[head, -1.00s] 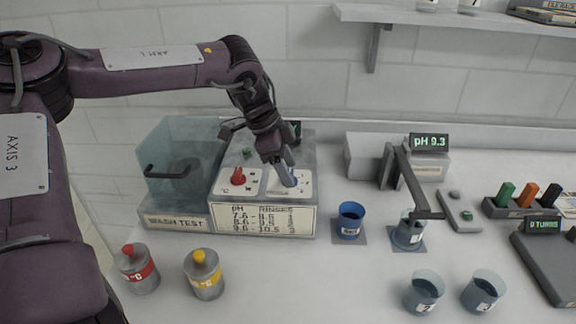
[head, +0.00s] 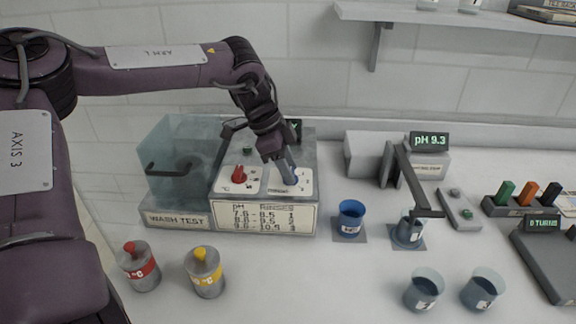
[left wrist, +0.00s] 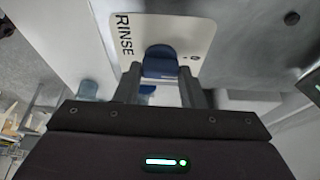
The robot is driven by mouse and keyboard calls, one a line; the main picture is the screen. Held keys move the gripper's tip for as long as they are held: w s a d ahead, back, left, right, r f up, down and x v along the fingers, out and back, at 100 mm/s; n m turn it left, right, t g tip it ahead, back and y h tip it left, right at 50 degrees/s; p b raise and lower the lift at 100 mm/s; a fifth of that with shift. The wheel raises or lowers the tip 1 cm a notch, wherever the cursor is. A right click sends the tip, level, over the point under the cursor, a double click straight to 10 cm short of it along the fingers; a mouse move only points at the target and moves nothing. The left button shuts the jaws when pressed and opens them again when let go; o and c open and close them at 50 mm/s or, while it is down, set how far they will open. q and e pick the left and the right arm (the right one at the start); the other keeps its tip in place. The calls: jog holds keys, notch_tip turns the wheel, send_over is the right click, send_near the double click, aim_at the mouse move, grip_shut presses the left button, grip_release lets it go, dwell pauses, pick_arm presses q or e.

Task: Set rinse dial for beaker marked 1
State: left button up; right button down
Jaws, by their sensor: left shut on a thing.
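The blue rinse dial (left wrist: 160,63) sits on a white plate marked RINSE (left wrist: 190,25) on the washer. My left gripper (left wrist: 160,88) has its two fingers either side of the dial, shut on it. In the head view my left gripper (head: 288,178) reaches down onto the dial's plate and hides most of the dial; its setting cannot be read. The pH meter display (head: 430,139) reads 9.3. A beaker (head: 408,231) stands under the meter's arm; its mark is unclear. The rinse chart (head: 264,218) on the washer front lists pH ranges with rinse numbers. My right gripper is not in view.
A red dial (head: 238,174) is left of the rinse dial. A clear wash chamber (head: 168,150) stands further left. Two canisters, red-banded (head: 140,268) and yellow-banded (head: 205,273), stand in front. A blue cup (head: 350,218) and two beakers (head: 424,290) (head: 482,291) are to the right.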

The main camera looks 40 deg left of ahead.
pick_arm(q)
jog(key=m, duration=0.2)
jog(key=m+g, duration=0.1)
jog(key=m, duration=0.1)
jog(key=shift+w+r+g+h+p, duration=0.1)
jog(key=shift+w+g+h+p, duration=0.05)
jog(key=shift+g+h+p, duration=0.15)
jog(key=m+g+p, duration=0.1)
jog(key=m, duration=0.2)
jog(key=m+g+p, duration=0.1)
jog(key=m+p, duration=0.1)
jog(key=p, duration=0.2)
jog(key=m+g+p, duration=0.1)
jog(key=m+p, duration=0.2)
jog(key=p, duration=0.1)
jog(key=shift+w+r, duration=0.15)
jog(key=shift+r, duration=0.05)
jog(key=shift+w+f+m+y+p, duration=0.1)
jog(key=shift+f+m+y+p, duration=0.1)
jog(key=shift+m+y+p, duration=0.45)
jog(key=shift+h, duration=0.25)
jog(key=o, duration=1)
jog(key=shift+f, duration=0.1)
